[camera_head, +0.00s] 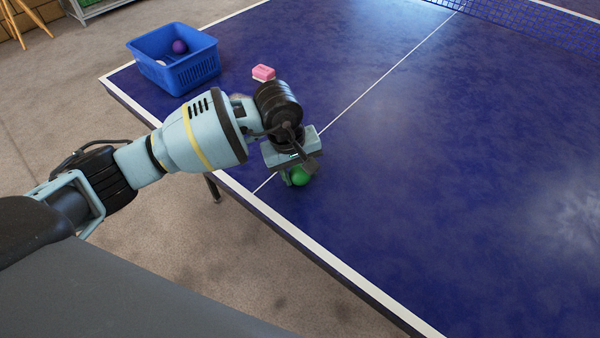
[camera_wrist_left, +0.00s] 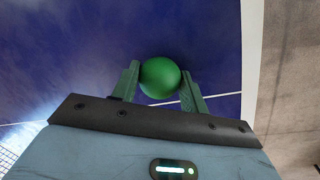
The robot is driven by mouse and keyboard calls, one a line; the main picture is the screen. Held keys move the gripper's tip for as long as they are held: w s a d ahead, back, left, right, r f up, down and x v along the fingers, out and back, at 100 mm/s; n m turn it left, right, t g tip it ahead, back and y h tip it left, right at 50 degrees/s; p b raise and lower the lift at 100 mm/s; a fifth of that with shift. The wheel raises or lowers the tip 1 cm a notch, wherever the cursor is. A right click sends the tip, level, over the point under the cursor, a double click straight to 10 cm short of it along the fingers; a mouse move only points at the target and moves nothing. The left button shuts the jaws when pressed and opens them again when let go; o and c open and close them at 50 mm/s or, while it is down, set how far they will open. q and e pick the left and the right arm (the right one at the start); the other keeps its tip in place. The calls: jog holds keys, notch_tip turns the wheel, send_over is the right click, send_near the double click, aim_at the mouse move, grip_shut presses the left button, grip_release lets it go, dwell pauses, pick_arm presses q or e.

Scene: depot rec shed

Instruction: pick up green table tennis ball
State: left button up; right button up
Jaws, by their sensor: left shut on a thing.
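The green table tennis ball (camera_head: 300,176) shows just below my left gripper (camera_head: 293,179), near the left edge of the blue table. In the left wrist view the ball (camera_wrist_left: 160,78) sits between the two green fingers of the left gripper (camera_wrist_left: 160,82), with a finger against each side. The gripper is shut on the ball. Whether the ball still touches the table top is hard to tell. The gripper body hides part of the ball in the head view. My right gripper is not in view.
A blue basket (camera_head: 193,72) with a purple ball (camera_head: 179,46) and a white item inside stands at the table's far left corner. The net (camera_head: 540,22) is at the far right. The table (camera_head: 430,180) is otherwise clear.

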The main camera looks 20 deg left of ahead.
aim_at(296, 169)
pick_arm(q)
jog(key=shift+r, duration=0.1)
jog(key=shift+r, duration=0.35)
jog(key=r, duration=0.1)
jog(key=a+r, duration=0.1)
jog(key=shift+s+r, duration=0.3)
jog(key=s+a+r+b, duration=0.1)
jog(key=s+a+b, duration=0.1)
jog(key=s+a, duration=0.8)
jog(key=shift+a+r, duration=0.25)
jog(key=shift+a, duration=0.2)
